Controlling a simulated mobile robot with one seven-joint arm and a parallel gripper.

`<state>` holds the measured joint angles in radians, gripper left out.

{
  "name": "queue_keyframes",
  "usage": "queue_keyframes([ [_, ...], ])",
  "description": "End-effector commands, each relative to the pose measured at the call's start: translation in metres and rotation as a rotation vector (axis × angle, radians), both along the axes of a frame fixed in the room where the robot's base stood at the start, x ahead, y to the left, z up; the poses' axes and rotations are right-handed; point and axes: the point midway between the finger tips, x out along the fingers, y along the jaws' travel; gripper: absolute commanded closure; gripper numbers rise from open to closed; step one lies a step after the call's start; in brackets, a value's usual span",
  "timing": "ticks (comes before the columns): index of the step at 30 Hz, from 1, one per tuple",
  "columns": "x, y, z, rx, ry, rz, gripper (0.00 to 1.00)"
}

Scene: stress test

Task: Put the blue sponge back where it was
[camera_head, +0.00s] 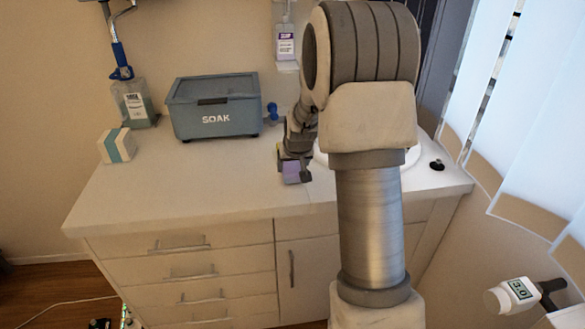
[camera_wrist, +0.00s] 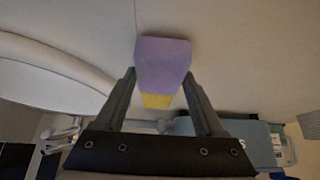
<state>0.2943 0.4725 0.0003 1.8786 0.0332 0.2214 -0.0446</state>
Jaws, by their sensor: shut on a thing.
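A sponge-like block, purple with a yellow layer (camera_wrist: 162,62), sits between the fingers of my gripper (camera_wrist: 160,78) in the wrist view. I see no plainly blue sponge. In the head view the purple block (camera_head: 291,174) shows under my gripper (camera_head: 294,160), over the counter just left of the sink. My gripper is shut on it. Whether the block touches the counter I cannot tell. My arm hides much of the counter's right part and the sink.
A blue-grey box marked SOAK (camera_head: 214,117) stands on the white counter (camera_head: 190,180) behind and left of my gripper. A small white-and-teal box (camera_head: 117,146) and a bottle (camera_head: 134,103) stand further left. The sink rim (camera_head: 320,152) is partly hidden. The counter's front left is clear.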

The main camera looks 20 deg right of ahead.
Motion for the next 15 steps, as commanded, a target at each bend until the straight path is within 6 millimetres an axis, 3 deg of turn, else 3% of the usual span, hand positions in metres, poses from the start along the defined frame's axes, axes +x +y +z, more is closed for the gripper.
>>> queue_keyframes([
  [12,0.0003,-0.0002,-0.0092,-0.001,-0.002,0.0,0.9],
  [13,0.0002,-0.0002,-0.008,-0.001,-0.002,0.0,0.25],
  [15,0.0002,-0.0002,-0.0074,-0.001,-0.002,0.0,0.13],
])
